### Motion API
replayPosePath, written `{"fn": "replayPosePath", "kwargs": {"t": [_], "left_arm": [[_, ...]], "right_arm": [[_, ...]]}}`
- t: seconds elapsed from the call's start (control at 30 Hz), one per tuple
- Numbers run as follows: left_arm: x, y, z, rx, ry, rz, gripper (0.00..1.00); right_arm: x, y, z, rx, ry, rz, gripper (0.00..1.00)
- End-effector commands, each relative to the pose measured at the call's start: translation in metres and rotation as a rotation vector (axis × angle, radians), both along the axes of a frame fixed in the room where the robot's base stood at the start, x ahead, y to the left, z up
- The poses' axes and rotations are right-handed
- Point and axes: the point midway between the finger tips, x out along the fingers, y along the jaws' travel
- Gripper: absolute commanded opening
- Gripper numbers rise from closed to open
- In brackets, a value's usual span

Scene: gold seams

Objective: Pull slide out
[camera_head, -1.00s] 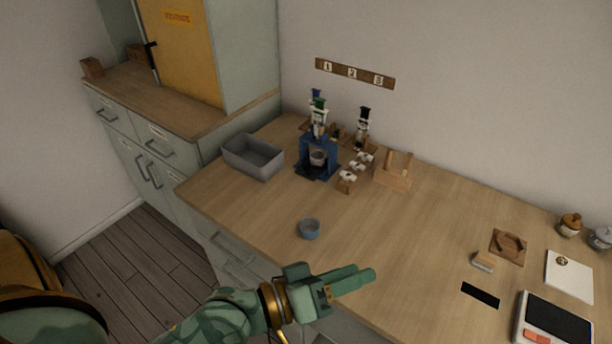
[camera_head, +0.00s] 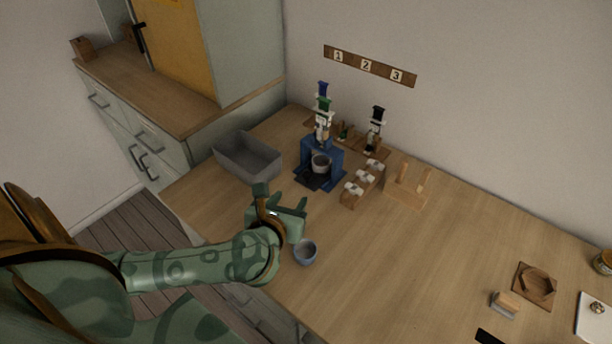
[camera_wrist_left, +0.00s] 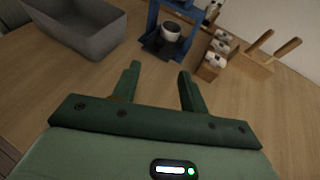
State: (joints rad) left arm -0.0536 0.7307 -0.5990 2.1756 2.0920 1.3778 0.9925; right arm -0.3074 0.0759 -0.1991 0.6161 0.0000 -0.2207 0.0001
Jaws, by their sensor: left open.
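A blue stand (camera_head: 335,152) stands near the back of the table; the wrist view also shows it (camera_wrist_left: 185,12). A dark flat plate (camera_head: 310,180) sticks out at its foot, possibly the slide; it also shows in the left wrist view (camera_wrist_left: 156,47). A grey cup (camera_head: 320,165) sits inside the stand, above or on this plate. My left gripper (camera_head: 303,213) is open and empty, in front of the stand and apart from it. In the left wrist view its two fingers (camera_wrist_left: 160,72) point toward the plate. My right gripper is not in view.
A grey bin (camera_head: 247,160) stands left of the blue stand. A small blue-grey cup (camera_head: 305,254) is close to my left gripper at the table's front. A block with white-topped pieces (camera_head: 362,186) and a wooden rack (camera_head: 405,188) stand to the right.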

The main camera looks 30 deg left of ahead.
Motion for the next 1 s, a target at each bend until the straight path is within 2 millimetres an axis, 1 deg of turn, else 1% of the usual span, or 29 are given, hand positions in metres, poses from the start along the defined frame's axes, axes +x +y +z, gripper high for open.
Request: {"fn": "replayPosePath", "kwargs": {"t": [0.03, 0.1, 0.17, 0.3, 0.4, 0.5, 0.7, 0.93, 0.97, 1.0], "left_arm": [[0.012, 0.004, -0.008, 0.004, -0.001, 0.002, 0.44], [0.029, 0.01, -0.016, 0.004, -0.001, 0.002, 0.44], [0.043, 0.014, -0.022, 0.003, 0.0, 0.002, 0.44], [0.073, 0.024, -0.036, 0.004, 0.0, 0.002, 0.44], [0.09, 0.03, -0.042, 0.003, 0.0, 0.001, 0.44], [0.102, 0.033, -0.047, 0.003, 0.0, 0.0, 0.44], [0.113, 0.037, -0.049, 0.003, 0.0, -0.001, 0.44], [0.113, 0.037, -0.049, 0.002, -0.001, -0.002, 0.44], [0.113, 0.037, -0.049, 0.002, -0.001, -0.002, 0.38], [0.113, 0.037, -0.049, 0.002, -0.001, -0.002, 0.27]], "right_arm": [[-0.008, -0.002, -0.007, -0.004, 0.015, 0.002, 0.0], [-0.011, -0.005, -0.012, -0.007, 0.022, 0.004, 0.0], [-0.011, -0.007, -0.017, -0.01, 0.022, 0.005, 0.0], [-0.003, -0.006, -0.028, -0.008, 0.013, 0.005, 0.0], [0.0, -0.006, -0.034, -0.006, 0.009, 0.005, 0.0], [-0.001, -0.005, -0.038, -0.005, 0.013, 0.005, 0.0], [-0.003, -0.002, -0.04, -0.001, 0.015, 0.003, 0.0], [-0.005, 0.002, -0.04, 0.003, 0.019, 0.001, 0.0], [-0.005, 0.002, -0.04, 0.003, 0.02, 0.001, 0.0], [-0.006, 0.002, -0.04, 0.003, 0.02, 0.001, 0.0]]}}
